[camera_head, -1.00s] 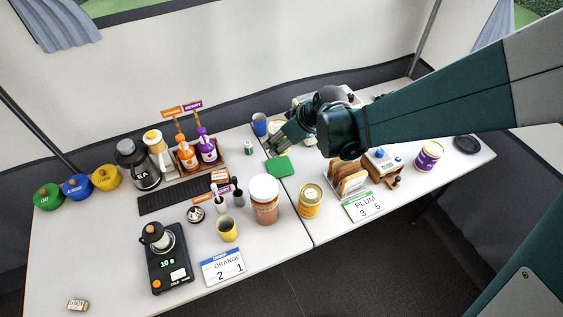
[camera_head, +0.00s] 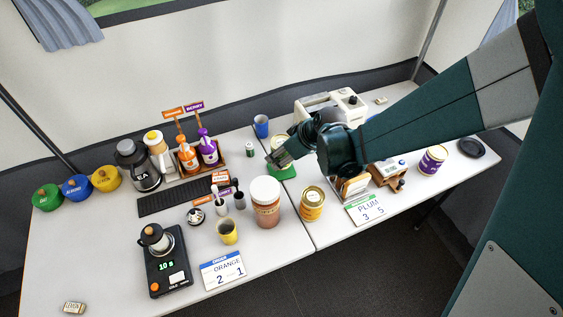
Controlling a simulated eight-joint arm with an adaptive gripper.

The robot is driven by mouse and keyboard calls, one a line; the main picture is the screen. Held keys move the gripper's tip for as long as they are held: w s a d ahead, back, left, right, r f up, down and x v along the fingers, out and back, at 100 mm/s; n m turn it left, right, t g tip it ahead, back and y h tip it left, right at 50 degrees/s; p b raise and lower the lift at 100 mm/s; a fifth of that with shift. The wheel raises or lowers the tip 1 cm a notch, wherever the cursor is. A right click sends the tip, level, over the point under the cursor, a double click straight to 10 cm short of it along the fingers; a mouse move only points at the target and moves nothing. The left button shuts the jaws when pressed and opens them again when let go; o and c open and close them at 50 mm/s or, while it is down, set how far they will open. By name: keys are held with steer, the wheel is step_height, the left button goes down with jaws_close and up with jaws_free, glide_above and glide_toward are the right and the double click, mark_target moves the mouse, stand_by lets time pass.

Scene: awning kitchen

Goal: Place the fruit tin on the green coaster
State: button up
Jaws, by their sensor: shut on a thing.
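The green coaster (camera_head: 287,174) lies on the table near the middle, partly hidden by my gripper. My gripper (camera_head: 277,156) is over the coaster's far part, shut on a tin. Only a pale, yellowish part of this tin (camera_head: 280,140) shows behind the fingers; its label is hidden. I cannot tell whether the tin's base touches the coaster. A yellow tin (camera_head: 312,206) stands nearer the front edge, and a purple tin (camera_head: 433,160) stands at the right.
A tall brown jar with a white lid (camera_head: 266,202) stands in front of the coaster. A blue cup (camera_head: 261,126) and a small green can (camera_head: 250,149) are behind and left. A white toaster-like appliance (camera_head: 345,103) and a toast rack (camera_head: 352,187) are to the right.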

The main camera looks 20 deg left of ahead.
steer(key=shift+f+b, duration=0.55)
steer(key=shift+f, duration=1.3)
steer(key=shift+f, duration=0.15)
steer(key=o, duration=1.1)
steer(key=shift+o, duration=0.2)
steer(key=shift+r, duration=0.25)
steer(key=p+v, duration=0.3)
steer(key=v, duration=0.9)
steer(key=shift+f, duration=0.1)
steer(key=shift+d, duration=0.1)
